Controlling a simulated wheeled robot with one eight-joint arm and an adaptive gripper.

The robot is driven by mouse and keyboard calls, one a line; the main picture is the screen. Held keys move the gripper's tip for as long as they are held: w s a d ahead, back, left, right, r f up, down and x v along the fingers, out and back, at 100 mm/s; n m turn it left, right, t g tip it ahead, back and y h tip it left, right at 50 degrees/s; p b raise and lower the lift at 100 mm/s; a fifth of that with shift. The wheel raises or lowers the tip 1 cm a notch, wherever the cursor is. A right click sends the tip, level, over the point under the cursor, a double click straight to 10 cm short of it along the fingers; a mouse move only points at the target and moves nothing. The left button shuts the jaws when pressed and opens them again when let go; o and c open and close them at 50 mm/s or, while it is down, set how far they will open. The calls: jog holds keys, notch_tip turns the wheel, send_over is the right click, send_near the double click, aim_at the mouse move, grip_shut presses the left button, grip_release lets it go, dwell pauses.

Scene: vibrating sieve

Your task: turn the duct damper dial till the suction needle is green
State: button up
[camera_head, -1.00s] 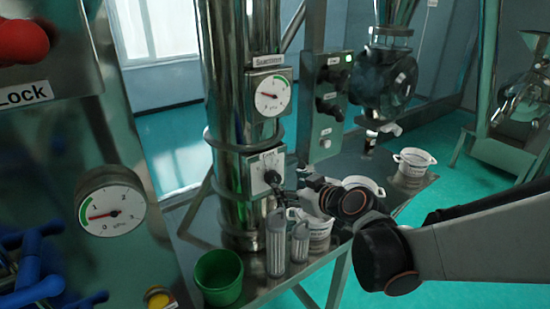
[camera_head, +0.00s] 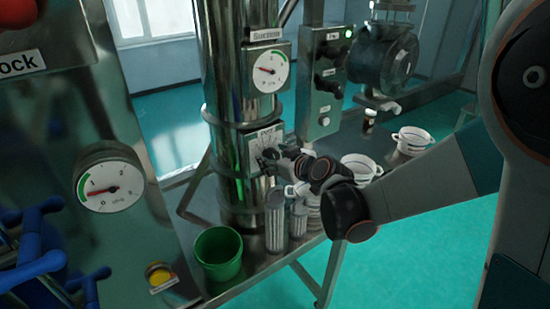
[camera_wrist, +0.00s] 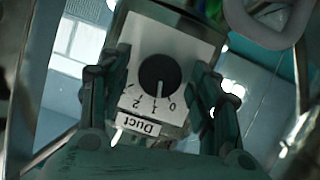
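The duct damper dial is a round black knob (camera_wrist: 159,73) on a white plate marked 0, 1, 2, with a "Duct" label upside down in the wrist view. Its pale mark seems to point near 0 and 1. The plate (camera_head: 264,138) shows on the steel duct in the head view, its knob mostly hidden. The suction gauge (camera_head: 267,70) above has its red needle pointing left, off the green arc at its right. My gripper (camera_wrist: 161,82) is open, its fingers on either side of the knob, apart from it. It also shows at the plate in the head view (camera_head: 268,160).
A control box (camera_head: 325,75) with black knobs stands right of the duct. A green cup (camera_head: 218,253), clear cylinders (camera_head: 275,220) and white pots (camera_head: 412,139) stand on the bench below. Another gauge (camera_head: 110,181) is on the left panel, near blue handles (camera_head: 35,265).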

jog(key=c, duration=1)
jog(key=shift+o, duration=0.2)
jog(key=shift+w+d+f+m+g+y+b, duration=0.1)
jog(key=shift+m+g+y+b, duration=0.15)
jog(key=shift+m+b, duration=0.25)
jog(key=shift+d+m+g+y+b, duration=0.1)
jog(key=shift+m+g+y+b, duration=0.05)
jog(key=shift+m+y+b, duration=0.3)
jog(key=shift+m+g+y+b, duration=0.35)
jog(key=shift+m+b, duration=0.3)
jog(key=shift+m, duration=0.4)
jog(key=o, duration=1)
jog(key=shift+o, duration=0.2)
